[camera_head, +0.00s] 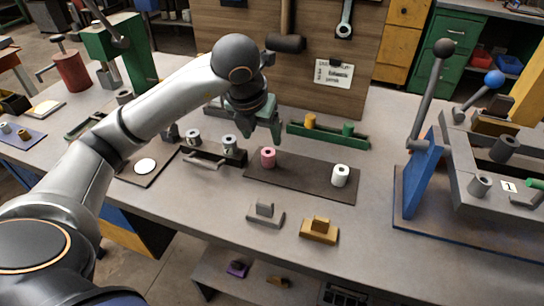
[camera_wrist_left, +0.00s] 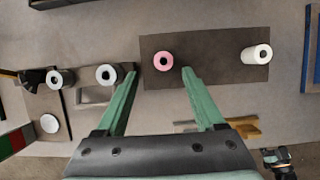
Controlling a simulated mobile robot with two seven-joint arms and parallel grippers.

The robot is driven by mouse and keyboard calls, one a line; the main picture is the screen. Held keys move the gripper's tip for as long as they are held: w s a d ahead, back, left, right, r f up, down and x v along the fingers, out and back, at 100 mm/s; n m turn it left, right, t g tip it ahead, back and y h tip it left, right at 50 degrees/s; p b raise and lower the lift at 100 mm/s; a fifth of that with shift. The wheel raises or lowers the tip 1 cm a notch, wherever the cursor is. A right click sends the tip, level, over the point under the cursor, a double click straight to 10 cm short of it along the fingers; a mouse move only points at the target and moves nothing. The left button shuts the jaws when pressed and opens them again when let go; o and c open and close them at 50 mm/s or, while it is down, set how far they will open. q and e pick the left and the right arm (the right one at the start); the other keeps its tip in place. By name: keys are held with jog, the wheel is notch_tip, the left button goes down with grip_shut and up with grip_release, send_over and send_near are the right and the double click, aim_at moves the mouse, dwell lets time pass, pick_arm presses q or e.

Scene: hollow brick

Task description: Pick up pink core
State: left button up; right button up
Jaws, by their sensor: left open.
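The pink core (camera_head: 268,158) is a short hollow cylinder standing upright on the left part of a dark mat (camera_head: 305,181). In the left wrist view the pink core (camera_wrist_left: 156,64) shows from above as a ring, ahead of the green fingertips and between their lines, nearer the right finger. My left gripper (camera_head: 262,139) is open, with its green fingers pointing down just above and behind the core in the head view. It also shows open and empty in the wrist view (camera_wrist_left: 158,73).
A white core (camera_head: 340,176) stands on the mat's right part. Left is a dark holder with grey-white cores (camera_head: 229,143). Behind is a green tray (camera_head: 328,137) with yellow and green cores. Grey (camera_head: 265,214) and orange (camera_head: 319,231) blocks lie in front. A lever press (camera_head: 424,170) stands right.

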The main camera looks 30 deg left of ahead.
aim_at(269, 152)
pick_arm(q)
jog(key=x, duration=0.5)
jog(key=d+x, duration=0.1)
jog(key=x, duration=0.2)
jog(key=shift+a+f, duration=0.15)
jog(key=shift+f, duration=0.1)
grip_shut()
